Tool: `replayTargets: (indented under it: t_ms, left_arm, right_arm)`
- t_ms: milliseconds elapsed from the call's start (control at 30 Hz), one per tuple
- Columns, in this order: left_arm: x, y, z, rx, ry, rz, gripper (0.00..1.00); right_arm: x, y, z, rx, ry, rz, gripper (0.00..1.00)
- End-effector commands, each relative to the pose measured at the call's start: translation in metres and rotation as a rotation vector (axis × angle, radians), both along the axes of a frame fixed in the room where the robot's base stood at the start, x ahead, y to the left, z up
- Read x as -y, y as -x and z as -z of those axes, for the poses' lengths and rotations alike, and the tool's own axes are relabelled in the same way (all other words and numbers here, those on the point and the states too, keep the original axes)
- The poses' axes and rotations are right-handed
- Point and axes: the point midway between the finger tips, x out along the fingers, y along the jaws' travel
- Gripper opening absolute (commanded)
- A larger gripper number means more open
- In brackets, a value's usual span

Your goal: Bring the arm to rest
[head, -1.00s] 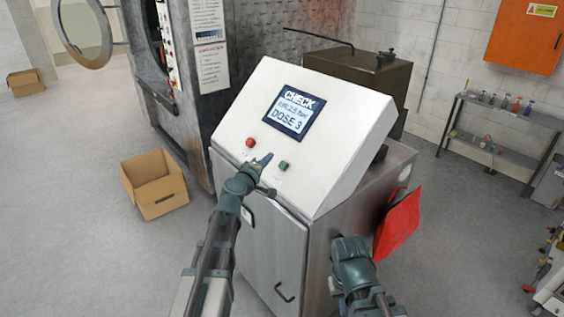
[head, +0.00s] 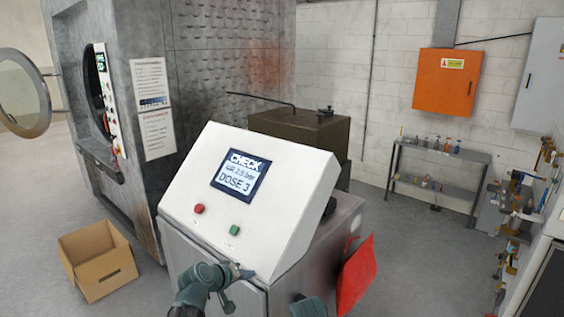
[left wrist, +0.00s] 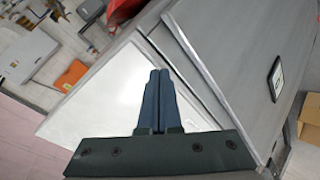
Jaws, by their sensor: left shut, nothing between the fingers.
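My left gripper (head: 240,272) is low in the head view, in front of the lower edge of the white sloped control panel (head: 185,185). Its fingers are together and empty, as the left wrist view also shows (left wrist: 158,75). Whether it touches the panel edge, I cannot tell. The panel has a screen (head: 240,175) reading CHECK and DOSE 3, a red button (head: 199,209) and a green button (head: 234,230). Only a small dark-green part of my right arm's end (head: 308,307) shows at the bottom edge; its fingers are hidden.
The panel tops a metal cabinet (head: 200,255), with a red sheet (head: 357,275) at its right side. A cardboard box (head: 108,274) lies on the floor at left. The large washer (head: 215,75) stands behind. Shelves (head: 440,155) stand at the back right. Floor between is clear.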

Motion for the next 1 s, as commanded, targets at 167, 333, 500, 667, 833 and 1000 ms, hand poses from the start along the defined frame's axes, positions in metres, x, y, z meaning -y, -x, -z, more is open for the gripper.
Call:
replayTargets:
  t_ms: [167, 333, 500, 667, 833, 1000]
  left_arm:
    - [0.001, 0.088, 0.059, -0.28, -0.305, 0.201, 0.0]
    - [-0.027, 0.158, 0.085, -0.526, -0.544, 0.295, 0.0]
    - [-0.016, 0.194, 0.089, -0.638, -0.682, 0.385, 0.0]
    - [0.022, 0.213, 0.089, -0.647, -0.746, 0.491, 0.0]
    - [0.053, 0.232, 0.088, -0.653, -0.808, 0.582, 0.0]
    - [0.065, 0.241, 0.088, -0.654, -0.839, 0.622, 0.0]
  right_arm:
    - [0.0, 0.0, 0.0, 0.0, 0.0, 0.0, 0.0]
    - [0.0, 0.0, 0.0, 0.0, 0.0, 0.0, 0.0]
    - [0.0, 0.0, 0.0, 0.0, 0.0, 0.0, 0.0]
    - [0.0, 0.0, 0.0, 0.0, 0.0, 0.0, 0.0]
    - [0.0, 0.0, 0.0, 0.0, 0.0, 0.0, 0.0]
    - [0.0, 0.0, 0.0, 0.0, 0.0, 0.0, 0.0]
